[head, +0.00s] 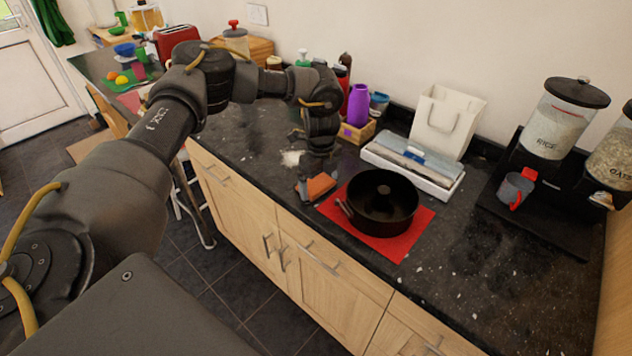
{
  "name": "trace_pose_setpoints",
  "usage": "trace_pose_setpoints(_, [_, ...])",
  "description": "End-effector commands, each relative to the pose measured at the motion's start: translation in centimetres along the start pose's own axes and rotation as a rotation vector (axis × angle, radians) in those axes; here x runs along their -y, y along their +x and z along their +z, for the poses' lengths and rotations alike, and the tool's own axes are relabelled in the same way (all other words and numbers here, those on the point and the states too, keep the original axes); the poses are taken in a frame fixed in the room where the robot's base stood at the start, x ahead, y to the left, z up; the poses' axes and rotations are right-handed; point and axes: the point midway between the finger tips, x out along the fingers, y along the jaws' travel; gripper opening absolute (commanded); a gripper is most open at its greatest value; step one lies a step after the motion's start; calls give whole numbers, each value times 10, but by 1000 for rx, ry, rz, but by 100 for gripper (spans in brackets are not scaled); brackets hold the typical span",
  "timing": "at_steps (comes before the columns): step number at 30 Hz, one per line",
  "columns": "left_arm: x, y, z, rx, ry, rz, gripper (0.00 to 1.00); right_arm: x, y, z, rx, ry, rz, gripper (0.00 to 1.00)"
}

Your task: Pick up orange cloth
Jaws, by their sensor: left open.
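The orange cloth (320,186) shows as a small orange patch on the dark granite counter, just left of the black pot. My left gripper (314,184) points down right at the cloth, with its jaws open. The gripper and wrist hide part of the cloth, and I cannot tell whether the fingers touch it. My right gripper is not in view.
A black pot (382,201) stands on a red mat (412,242) close to the right of my left gripper. Behind are a wooden caddy (357,133), a purple bottle (358,105) and a white tray (447,184). The counter's front edge is close.

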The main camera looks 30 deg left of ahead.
Motion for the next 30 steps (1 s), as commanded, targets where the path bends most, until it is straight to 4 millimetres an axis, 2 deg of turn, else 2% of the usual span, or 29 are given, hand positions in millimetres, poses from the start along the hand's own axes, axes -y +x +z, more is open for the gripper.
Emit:
trace_pose_setpoints(3, [-1,8,0,1,0,1,100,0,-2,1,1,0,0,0])
trace_pose_setpoints(10, [0,9,0,0,0,0,99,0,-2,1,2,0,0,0])
trace_pose_setpoints(17, [0,8,0,0,0,0,69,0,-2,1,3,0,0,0])
trace_pose_setpoints(26, [0,7,0,0,0,0,68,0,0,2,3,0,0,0])
trace_pose_setpoints(30, [1,-2,0,-1,0,-4,68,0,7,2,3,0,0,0])
